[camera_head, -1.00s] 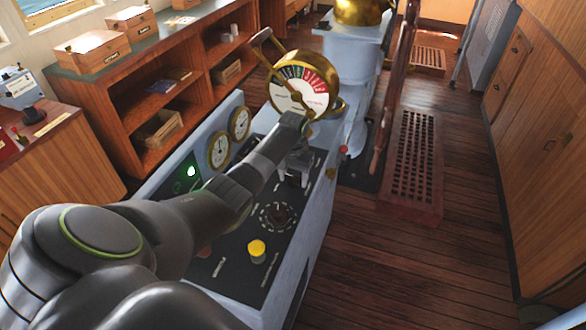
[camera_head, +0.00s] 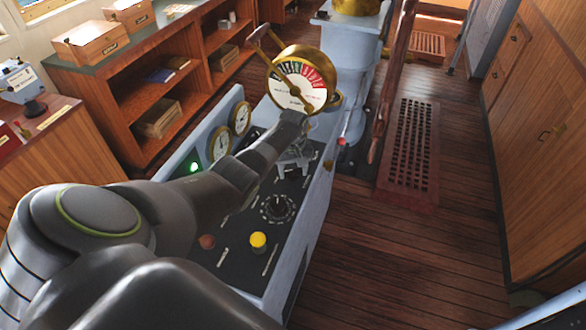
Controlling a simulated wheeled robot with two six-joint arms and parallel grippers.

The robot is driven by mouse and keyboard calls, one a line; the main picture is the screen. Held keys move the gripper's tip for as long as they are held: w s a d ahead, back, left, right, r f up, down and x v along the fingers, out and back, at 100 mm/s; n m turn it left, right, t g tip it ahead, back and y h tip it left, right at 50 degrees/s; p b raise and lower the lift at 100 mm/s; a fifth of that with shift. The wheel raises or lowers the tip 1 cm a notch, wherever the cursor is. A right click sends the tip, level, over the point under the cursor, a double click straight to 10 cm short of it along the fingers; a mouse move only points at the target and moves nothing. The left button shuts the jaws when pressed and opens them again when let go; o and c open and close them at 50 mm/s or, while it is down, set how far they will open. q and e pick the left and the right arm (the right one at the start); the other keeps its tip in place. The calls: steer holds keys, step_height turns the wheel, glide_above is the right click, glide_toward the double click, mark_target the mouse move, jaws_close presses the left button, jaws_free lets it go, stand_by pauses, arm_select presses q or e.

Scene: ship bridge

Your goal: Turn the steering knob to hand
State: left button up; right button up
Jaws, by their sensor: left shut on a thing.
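My left arm reaches over the sloping dark console panel (camera_head: 240,240). My left gripper (camera_head: 294,170) points down at the panel's far part, just in front of the brass telegraph dial. Its fingers are shut on a small control at the panel surface, which looks to be the steering knob; the fingers hide most of it, and I cannot read its setting. A separate black rotary knob (camera_head: 278,207) with a ring of marks sits nearer on the panel, apart from the gripper. My right gripper is not in view.
The brass engine telegraph (camera_head: 298,82) with its lever stands just beyond the gripper. A yellow button (camera_head: 258,240), a reddish button (camera_head: 207,241), a green lamp (camera_head: 195,167) and two gauges are on the console.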

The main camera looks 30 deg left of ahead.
mark_target(293, 171)
arm_select(q)
steer(key=shift+w+r, duration=0.1)
steer(key=shift+r, duration=0.05)
steer(key=o, duration=1)
steer(key=shift+r, duration=0.65)
step_height(293, 171, up, 16)
steer(key=b, duration=0.2)
steer(key=shift+b, duration=0.4)
steer(key=shift+f, duration=0.1)
